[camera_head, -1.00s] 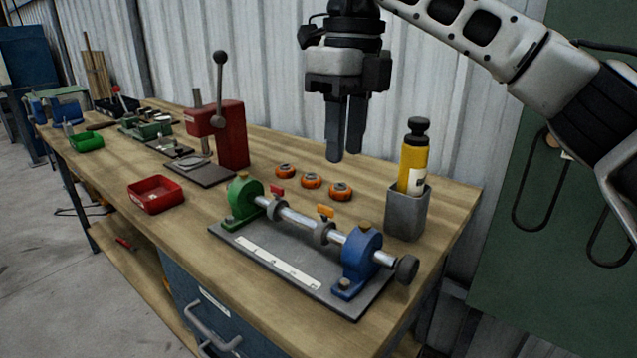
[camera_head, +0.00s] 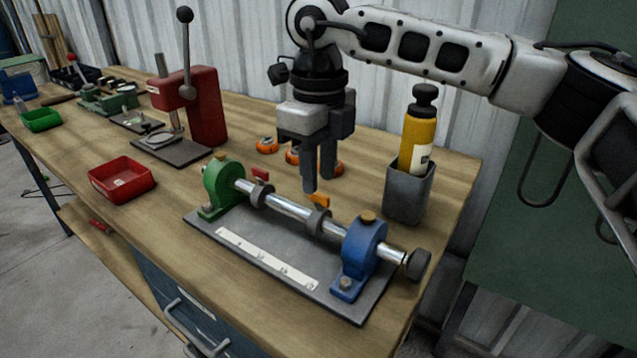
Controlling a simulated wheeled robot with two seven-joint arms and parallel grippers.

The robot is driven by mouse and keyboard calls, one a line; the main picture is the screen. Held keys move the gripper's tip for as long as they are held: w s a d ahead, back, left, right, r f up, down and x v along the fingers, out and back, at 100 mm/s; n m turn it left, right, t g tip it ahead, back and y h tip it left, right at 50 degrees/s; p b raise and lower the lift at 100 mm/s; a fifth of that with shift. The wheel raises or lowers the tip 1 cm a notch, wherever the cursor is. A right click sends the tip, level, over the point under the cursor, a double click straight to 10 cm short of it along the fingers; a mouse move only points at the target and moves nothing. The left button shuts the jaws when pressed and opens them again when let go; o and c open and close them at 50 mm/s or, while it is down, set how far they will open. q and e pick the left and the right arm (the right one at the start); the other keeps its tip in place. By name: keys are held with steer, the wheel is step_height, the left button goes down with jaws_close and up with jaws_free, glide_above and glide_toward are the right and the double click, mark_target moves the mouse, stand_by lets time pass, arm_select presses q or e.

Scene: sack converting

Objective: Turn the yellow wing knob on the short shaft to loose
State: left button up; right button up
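The yellow wing knob (camera_head: 319,200) is a small orange-yellow wing on a grey collar (camera_head: 318,222) around the short steel shaft (camera_head: 287,206). The shaft lies between a green bearing block (camera_head: 223,186) and a blue bearing block (camera_head: 361,250). My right gripper (camera_head: 318,185) points down just above and behind the knob, its two fingers apart with a narrow gap and nothing between them. The fingertips overlap the knob's upper edge in the picture; I cannot tell if they touch it. My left gripper is not in view.
A red wing knob (camera_head: 260,174) sits on another collar to the left. A grey holder (camera_head: 407,196) with a yellow bottle (camera_head: 418,138) stands at the right. Orange discs (camera_head: 267,145) lie behind the gripper. A red press (camera_head: 204,106) and red tray (camera_head: 122,180) are left.

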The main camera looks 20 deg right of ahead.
mark_target(320, 199)
steer(key=shift+f, duration=1.5)
steer(key=shift+c, duration=0.3)
jaws_close()
